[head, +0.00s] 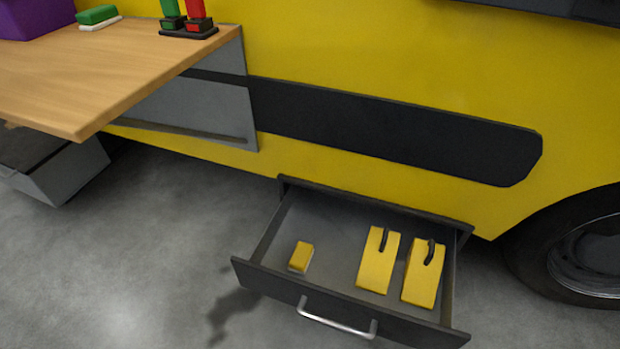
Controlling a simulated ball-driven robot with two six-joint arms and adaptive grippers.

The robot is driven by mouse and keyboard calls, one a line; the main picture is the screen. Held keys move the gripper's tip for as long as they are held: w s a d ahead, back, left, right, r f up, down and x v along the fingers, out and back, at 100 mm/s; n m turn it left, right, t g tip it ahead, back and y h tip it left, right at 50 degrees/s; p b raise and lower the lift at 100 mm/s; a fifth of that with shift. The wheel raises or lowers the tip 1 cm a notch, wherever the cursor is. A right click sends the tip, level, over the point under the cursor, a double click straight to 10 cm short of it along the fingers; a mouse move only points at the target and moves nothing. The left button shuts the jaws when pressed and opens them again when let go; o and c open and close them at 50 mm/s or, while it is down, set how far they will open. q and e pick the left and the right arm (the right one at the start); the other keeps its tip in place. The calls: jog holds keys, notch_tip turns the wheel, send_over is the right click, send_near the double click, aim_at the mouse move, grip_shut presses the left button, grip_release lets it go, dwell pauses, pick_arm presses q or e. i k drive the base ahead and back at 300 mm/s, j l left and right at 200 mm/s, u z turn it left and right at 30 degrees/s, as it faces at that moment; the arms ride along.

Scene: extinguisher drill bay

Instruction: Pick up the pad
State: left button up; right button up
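A small yellow block with a paler side (301,257) lies in the left part of an open dark drawer (282,284). A green-topped block with a white underside (98,17) lies on the wooden table at the upper left. Either could be the pad; I cannot tell which from this view. Neither of my grippers is in view, and nothing is seen touching either block.
Two yellow wedge-shaped pieces with dark loops (376,272) (421,284) lie in the drawer's right part. The drawer has a silver handle (337,321). The wooden table (90,75) bears a purple box (35,17) and a dark stand with green and red items (189,31).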

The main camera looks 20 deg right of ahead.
aim_at(300, 261)
jog(key=z, duration=0.8)
jog(key=u, duration=1.15)
jog(key=l+z, duration=0.15)
jog(key=z, duration=0.25)
jog(key=l+z, duration=0.15)
jog(key=z, duration=0.25)
jog(key=i, duration=0.05)
